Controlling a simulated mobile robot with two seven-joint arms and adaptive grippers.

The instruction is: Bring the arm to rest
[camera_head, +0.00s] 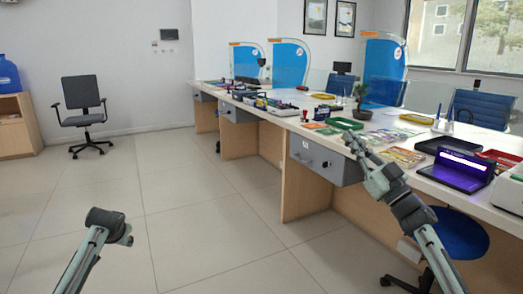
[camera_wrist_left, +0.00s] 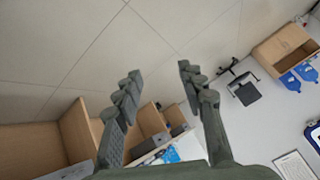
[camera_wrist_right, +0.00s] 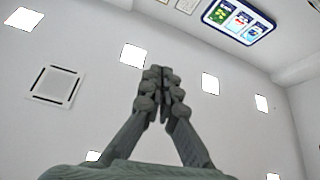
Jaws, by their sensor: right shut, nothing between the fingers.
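My right gripper (camera_head: 352,140) reaches up from the lower right in the head view, in front of the teller counter (camera_head: 292,122). Its fingertips overlap the counter's front edge and items on top in the picture; I cannot tell if they touch. In the right wrist view its fingers (camera_wrist_right: 160,80) meet, shut and empty, with ceiling and wall behind. My left arm shows at the lower left of the head view over open floor; its fingers are hidden there. In the left wrist view the left gripper (camera_wrist_left: 157,80) is open and empty, its fingers wide apart.
The counter bears a potted plant (camera_head: 361,102), a green tray (camera_head: 345,123), leaflets (camera_head: 402,156) and a purple-lit device (camera_head: 458,170). A drawer unit (camera_head: 316,161) hangs below. A blue stool (camera_head: 460,235) stands at the lower right. The floor (camera_head: 190,225) between the arms is clear.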

